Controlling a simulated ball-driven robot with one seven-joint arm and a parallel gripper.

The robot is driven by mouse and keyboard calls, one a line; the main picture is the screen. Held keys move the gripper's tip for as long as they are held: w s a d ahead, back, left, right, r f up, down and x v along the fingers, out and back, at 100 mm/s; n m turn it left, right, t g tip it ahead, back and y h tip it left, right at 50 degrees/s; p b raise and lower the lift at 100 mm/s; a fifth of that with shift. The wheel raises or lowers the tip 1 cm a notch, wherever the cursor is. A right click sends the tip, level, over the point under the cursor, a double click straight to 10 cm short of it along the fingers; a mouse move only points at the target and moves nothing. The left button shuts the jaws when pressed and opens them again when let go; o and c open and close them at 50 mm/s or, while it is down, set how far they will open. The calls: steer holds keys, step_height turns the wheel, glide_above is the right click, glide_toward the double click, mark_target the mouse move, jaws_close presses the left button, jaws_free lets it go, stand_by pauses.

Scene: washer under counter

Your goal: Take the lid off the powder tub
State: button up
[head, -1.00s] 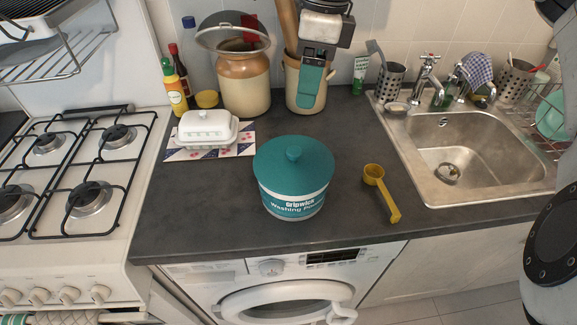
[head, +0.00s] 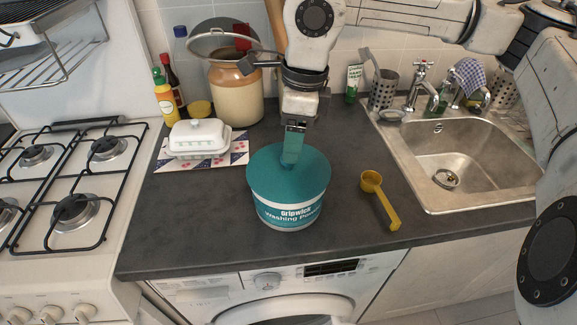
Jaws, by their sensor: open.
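The powder tub (head: 288,212) stands upright on the dark counter, white and teal with a washing powder label. Its teal lid (head: 265,172) sits on top. My gripper (head: 292,162) points down over the middle of the lid, with teal fingers at the place of the lid's knob. The fingers hide the knob, and I cannot tell whether they touch it.
A yellow scoop (head: 380,200) lies right of the tub. A white butter dish (head: 199,138) stands to the left and a stoneware crock (head: 236,92) behind. The sink (head: 455,165) is at right, the gas hob (head: 70,190) at left. The counter between tub and hob is clear.

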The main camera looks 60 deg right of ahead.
steer(key=shift+w+a+f+p, duration=0.1)
steer(key=shift+w+f+p, duration=0.05)
steer(key=shift+f, duration=0.75)
steer(key=shift+w+a+f+p, duration=0.1)
steer(key=shift+w+f+p, duration=0.05)
steer(key=shift+f, duration=0.75)
steer(key=shift+c, duration=0.4)
steer(key=shift+d, duration=0.1)
steer(key=c, duration=1)
